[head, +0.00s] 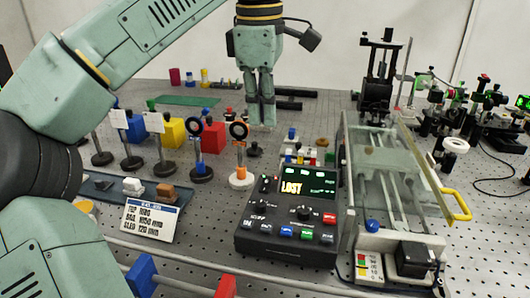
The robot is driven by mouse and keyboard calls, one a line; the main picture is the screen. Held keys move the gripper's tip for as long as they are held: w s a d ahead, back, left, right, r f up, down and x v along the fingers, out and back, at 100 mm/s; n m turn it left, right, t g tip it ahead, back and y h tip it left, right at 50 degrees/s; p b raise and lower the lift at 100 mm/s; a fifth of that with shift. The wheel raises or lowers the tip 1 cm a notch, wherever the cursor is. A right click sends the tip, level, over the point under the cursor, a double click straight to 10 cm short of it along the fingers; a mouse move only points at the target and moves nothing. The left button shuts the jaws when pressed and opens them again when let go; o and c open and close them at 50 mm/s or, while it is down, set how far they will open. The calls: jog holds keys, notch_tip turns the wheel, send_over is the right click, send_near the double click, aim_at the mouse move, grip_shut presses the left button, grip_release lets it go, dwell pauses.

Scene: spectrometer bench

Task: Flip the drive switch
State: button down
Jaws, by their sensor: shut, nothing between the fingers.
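My gripper (262,114) is shut and empty, pointing down over the back middle of the bench. A dark control box (285,246) stands in front of it, apart from it. The box has a lit screen (308,186) reading "LOST", knobs and a row of coloured buttons along its front. Small red-tipped parts (265,183) show at the left of the screen. A small light panel (368,268) with red, green and yellow parts sits at the front of the sled rail unit. Which of these is the drive switch I cannot tell; the labels are too small.
The rail unit (398,240) with a clear cover and yellow handle (458,204) stands right of the box. Ring mounts (239,160) on posts stand left of it. A white label card (150,219) is at front left. Optics crowd the right; perforated bench shows between.

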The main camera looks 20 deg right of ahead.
aim_at(266, 182)
jog(key=f, duration=0.4)
jog(key=w+f, duration=0.1)
jog(key=f, duration=0.4)
jog(key=d+f, duration=0.1)
jog(key=f, duration=0.3)
jog(key=shift+w+f, duration=0.2)
jog(key=shift+f, duration=0.1)
jog(key=shift+w+d+f, duration=0.1)
jog(key=shift+w+f, duration=0.05)
jog(key=shift+f, duration=0.3)
jog(key=shift+w+r, duration=0.1)
jog(key=shift+r, duration=0.1)
jog(key=shift+f, duration=0.2)
